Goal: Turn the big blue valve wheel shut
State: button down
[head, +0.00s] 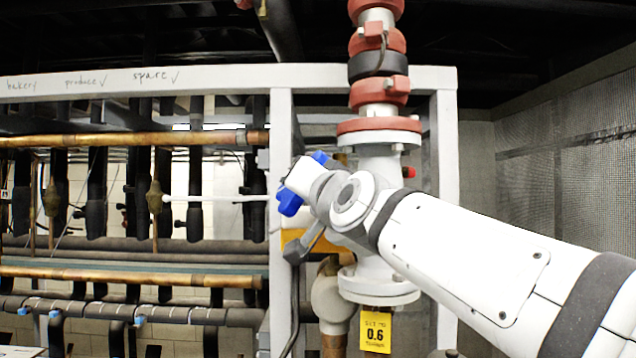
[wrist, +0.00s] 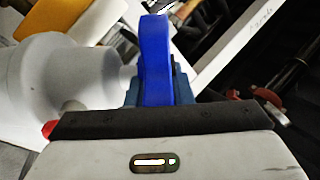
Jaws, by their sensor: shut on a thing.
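The blue valve wheel (head: 290,202) shows in the head view as blue pieces beside my wrist, left of the white vertical pipe. Most of it is hidden behind my gripper and wrist. In the wrist view the blue wheel (wrist: 155,60) stands upright, seen nearly edge-on, at the middle top. My gripper (wrist: 155,98) is shut on the wheel's rim, with bluish finger parts showing on both sides of it. The white valve body (wrist: 75,75) is to the left of the wheel in the wrist view. In the head view the fingertips are hidden.
The white pipe (head: 378,165) with red flanges stands close behind my arm. A yellow tag (head: 376,331) reading 0.6 hangs below its lower flange. A white frame post (head: 281,130) and copper pipes (head: 130,139) are to the left. A mesh wall (head: 570,160) is at right.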

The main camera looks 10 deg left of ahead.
jog(key=shift+a+m+t+h+p, duration=0.1)
jog(key=shift+m+t+h+p, duration=0.35)
jog(key=shift+t, duration=0.75)
